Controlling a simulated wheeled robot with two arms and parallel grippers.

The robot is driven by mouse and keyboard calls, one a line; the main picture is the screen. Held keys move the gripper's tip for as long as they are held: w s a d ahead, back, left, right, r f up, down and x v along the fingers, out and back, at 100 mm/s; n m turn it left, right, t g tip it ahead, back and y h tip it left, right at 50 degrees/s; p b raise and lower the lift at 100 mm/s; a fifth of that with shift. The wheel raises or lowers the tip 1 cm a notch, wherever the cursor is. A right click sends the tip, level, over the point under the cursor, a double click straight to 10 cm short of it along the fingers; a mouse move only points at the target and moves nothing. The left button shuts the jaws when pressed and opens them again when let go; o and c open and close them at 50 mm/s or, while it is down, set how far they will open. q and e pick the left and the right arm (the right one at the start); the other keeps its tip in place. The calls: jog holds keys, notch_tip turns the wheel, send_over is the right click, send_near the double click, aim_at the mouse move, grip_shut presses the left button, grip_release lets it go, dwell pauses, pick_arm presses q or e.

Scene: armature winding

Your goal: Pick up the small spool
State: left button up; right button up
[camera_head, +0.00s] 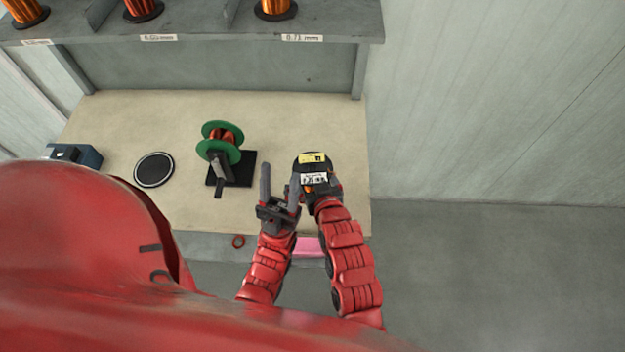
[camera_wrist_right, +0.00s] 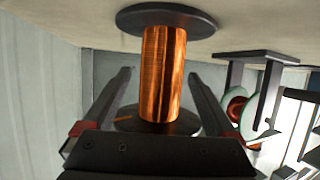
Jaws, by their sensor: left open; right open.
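The small spool (camera_wrist_right: 163,75) shows in the right wrist view with copper wire wound between two black flanges. One flange rests on the tabletop, at the top of that picture. My right gripper (camera_wrist_right: 160,76) is open, with one finger on each side of the spool and gaps visible on both sides. In the head view, a dark round top with yellow and white labels (camera_head: 312,159) shows at my right gripper; the copper there is mostly hidden. My left gripper (camera_head: 280,173) is open and empty, just left of the right one, over the table's front part.
A green-flanged spool (camera_head: 222,143) on a black stand sits left of my grippers. A black round disc (camera_head: 154,170) and a blue-grey box (camera_head: 75,155) lie further left. A shelf (camera_head: 330,25) with copper spools runs behind. A red ring (camera_head: 238,241) and pink item (camera_head: 308,247) lie near the front edge.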

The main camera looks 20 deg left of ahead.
jog(key=shift+s, duration=0.1)
jog(key=shift+c, duration=1.3)
grip_shut()
jog(key=shift+r, duration=0.1)
